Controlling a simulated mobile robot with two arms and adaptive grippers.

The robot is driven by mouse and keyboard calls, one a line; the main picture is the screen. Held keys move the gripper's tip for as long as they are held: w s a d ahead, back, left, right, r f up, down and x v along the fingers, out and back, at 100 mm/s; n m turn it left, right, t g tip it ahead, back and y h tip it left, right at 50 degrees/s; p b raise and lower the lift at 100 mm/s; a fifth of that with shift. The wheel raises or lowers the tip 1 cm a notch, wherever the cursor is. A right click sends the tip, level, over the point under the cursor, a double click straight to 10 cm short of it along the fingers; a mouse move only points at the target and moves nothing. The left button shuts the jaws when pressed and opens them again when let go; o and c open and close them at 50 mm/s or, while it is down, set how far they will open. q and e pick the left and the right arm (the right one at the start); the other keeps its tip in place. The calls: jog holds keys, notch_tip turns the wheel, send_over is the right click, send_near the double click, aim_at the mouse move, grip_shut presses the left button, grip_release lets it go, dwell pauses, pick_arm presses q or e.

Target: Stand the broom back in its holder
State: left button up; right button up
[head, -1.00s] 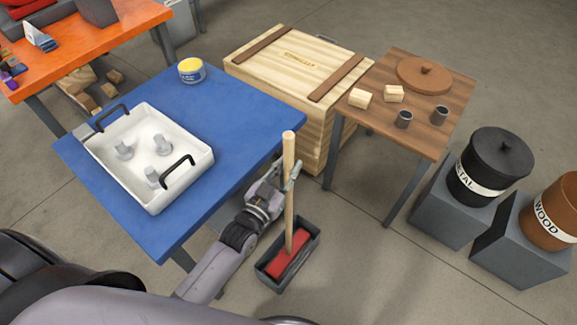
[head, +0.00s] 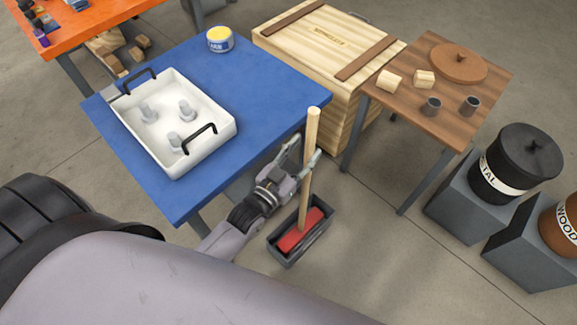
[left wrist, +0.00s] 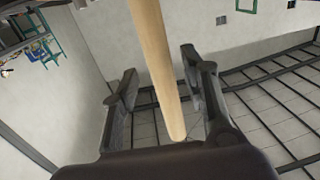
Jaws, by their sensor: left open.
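The broom (head: 309,155) stands nearly upright, with a pale wooden handle and a red head (head: 301,232). Its head is inside the dark grey box-shaped holder (head: 279,257) on the floor. My left gripper (head: 302,160) is open at the upper part of the handle, with one finger on each side. In the left wrist view the handle (left wrist: 157,60) passes between the open fingers (left wrist: 163,98); I cannot tell whether either finger touches it. My right gripper is not in view.
A blue table (head: 205,72) with a white tray (head: 185,160) stands close to the left of my arm. A wooden crate (head: 325,48) and a brown table (head: 437,72) stand behind the broom. Bins on grey blocks (head: 450,200) are at the right. Floor right of the holder is clear.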

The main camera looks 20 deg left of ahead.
pick_arm(q)
jog(key=v, duration=0.9)
